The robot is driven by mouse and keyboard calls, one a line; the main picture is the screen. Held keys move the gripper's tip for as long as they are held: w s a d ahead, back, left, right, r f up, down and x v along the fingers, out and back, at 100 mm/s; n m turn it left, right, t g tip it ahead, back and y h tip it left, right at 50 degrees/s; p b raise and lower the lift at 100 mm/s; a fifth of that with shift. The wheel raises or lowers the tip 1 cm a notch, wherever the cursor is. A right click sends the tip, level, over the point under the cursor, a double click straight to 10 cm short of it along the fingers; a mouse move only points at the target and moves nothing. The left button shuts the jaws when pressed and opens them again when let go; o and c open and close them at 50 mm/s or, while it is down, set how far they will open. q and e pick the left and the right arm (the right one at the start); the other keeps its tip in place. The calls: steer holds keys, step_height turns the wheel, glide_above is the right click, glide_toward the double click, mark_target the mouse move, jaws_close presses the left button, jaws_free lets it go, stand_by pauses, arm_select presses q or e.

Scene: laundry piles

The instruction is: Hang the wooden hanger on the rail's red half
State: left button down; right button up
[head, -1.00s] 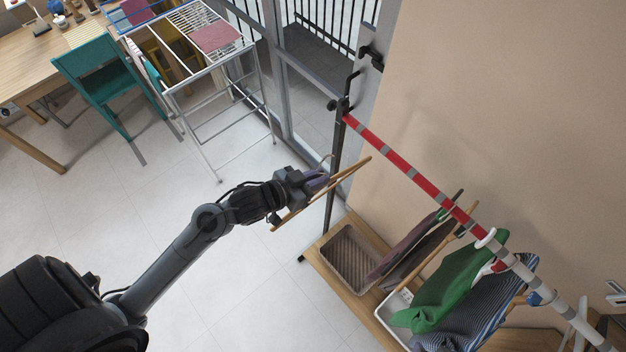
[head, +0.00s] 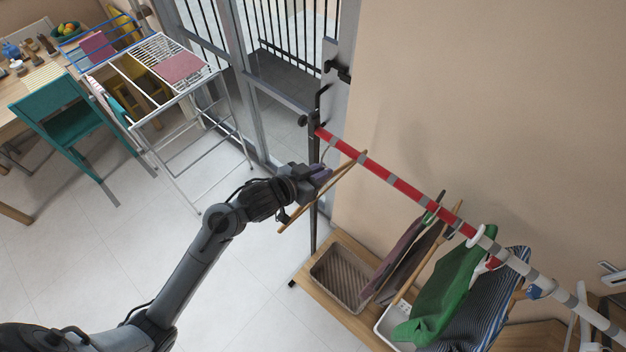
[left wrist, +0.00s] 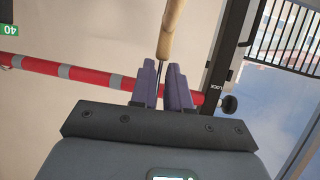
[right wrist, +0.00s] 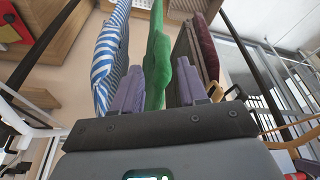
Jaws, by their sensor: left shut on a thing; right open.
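The wooden hanger (head: 345,174) is held in my left gripper (head: 322,175), beside the far end of the rail. The bar slants, and its upper end overlaps the rail's red half (head: 390,180) in the head view; I cannot tell whether they touch. In the left wrist view, the hanger (left wrist: 171,32) sticks up between the fingers (left wrist: 164,88), and the red rail (left wrist: 38,66) passes behind them. The hook is hard to make out. My right gripper (right wrist: 160,95) is open, with no hanger in it, and shows only in its own wrist view.
Purple and grey garments, a green garment (head: 445,285) and a striped one (head: 490,300) hang farther along the rail. A basket (head: 340,276) stands on the wooden bench below. A drying rack (head: 170,85) and teal chair (head: 60,118) stand left. The rail's near half is white (head: 570,300).

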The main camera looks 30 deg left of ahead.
arm_select(q)
steer(key=shift+w+d+f+b, duration=0.1)
steer(key=shift+w+d+b, duration=0.1)
steer(key=shift+w+b, duration=0.5)
steer(key=shift+w+d+r+b, duration=0.1)
steer(key=shift+w+d+b, duration=0.15)
steer(key=shift+w, duration=0.8)
steer(key=shift+w+d+f+b, duration=0.15)
steer(key=shift+w+b, duration=0.4)
steer(key=shift+w, duration=0.3)
steer(key=shift+w+f, duration=0.15)
steer(key=shift+f+b, duration=0.55)
steer(key=shift+f, duration=0.45)
steer(key=c, duration=1)
jaws_free()
